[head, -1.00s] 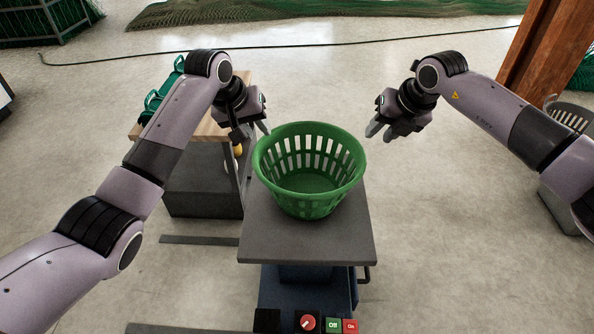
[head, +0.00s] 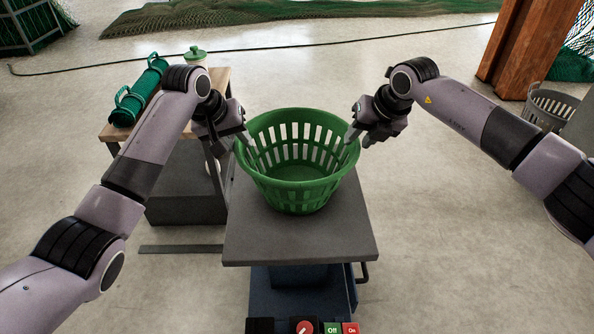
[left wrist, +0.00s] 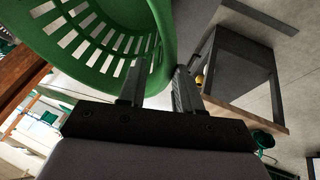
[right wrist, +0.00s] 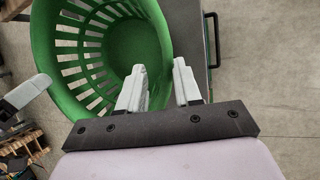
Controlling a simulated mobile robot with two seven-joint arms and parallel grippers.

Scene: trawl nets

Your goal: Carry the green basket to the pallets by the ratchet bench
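The green basket (head: 297,190) stands upright on a grey platform (head: 300,240) straight ahead, and looks empty. My left gripper (head: 246,142) is at the basket's left rim, open. In the left wrist view its fingers (left wrist: 160,90) lie on either side of the basket wall (left wrist: 150,20), with a gap between them. My right gripper (head: 352,138) is at the right rim, also open. In the right wrist view its fingers (right wrist: 160,85) are on either side of the wall (right wrist: 150,25). Slatted wood resembling a pallet (right wrist: 22,145) shows at lower left there. I cannot make out the ratchet bench.
A grey basket (head: 548,108) and wooden post (head: 530,50) are at right. A dark cable crosses the floor behind. Open floor lies beyond the platform.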

